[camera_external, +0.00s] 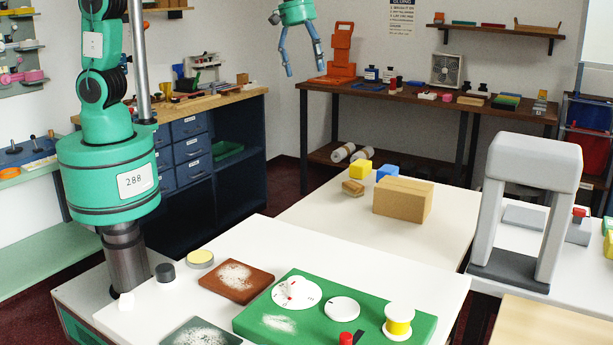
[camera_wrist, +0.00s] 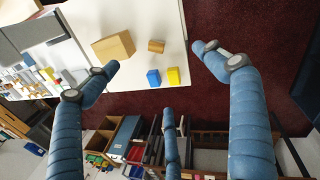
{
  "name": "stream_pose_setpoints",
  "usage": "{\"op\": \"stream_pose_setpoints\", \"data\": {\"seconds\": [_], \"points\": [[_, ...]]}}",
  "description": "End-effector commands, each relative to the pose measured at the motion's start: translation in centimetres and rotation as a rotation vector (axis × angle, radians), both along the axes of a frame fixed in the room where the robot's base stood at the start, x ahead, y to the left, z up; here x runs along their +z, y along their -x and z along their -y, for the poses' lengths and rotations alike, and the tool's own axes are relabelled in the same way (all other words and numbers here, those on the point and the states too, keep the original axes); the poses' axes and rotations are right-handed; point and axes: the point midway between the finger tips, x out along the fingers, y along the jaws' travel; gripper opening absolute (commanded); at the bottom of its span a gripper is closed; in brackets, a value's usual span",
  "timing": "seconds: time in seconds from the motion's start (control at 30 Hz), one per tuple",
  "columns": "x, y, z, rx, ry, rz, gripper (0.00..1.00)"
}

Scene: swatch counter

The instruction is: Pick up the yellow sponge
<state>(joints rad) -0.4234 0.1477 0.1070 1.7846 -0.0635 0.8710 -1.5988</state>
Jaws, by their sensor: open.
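A yellow block (camera_external: 361,170), which looks like the yellow sponge, sits at the far left end of the white table's back part. It also shows in the wrist view (camera_wrist: 174,76), close to the table edge and between my spread fingers. My gripper (camera_external: 305,68) is open and empty, high up and behind the block in the external view. In the wrist view my gripper (camera_wrist: 156,60) shows blue fingers wide apart, with nothing between them at their height. No finger touches the block.
A blue block (camera_external: 387,172) stands right beside the yellow one. A small wooden piece (camera_external: 353,188) and a large tan box (camera_external: 403,201) are nearby. A grey arch (camera_external: 530,160) stands at the right. A brown bench (camera_external: 420,96) with several items lies behind.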

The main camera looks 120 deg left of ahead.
Motion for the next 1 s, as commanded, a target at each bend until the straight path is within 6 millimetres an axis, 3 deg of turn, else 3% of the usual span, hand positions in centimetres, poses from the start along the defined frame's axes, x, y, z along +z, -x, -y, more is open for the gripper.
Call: {"op": "stream_pose_setpoints", "data": {"seconds": [0.4, 0.7, 0.9, 1.0], "points": [[-9.8, -4.5, -11.3, 0.525, 0.127, -0.039, 0.84], [-17.7, -5.7, -18.9, 0.884, 0.203, -0.064, 0.84], [-20.9, -5.7, -21.8, 1.029, 0.229, -0.071, 0.84], [-21.5, -5.7, -22.4, 1.058, 0.235, -0.071, 0.84]]}}
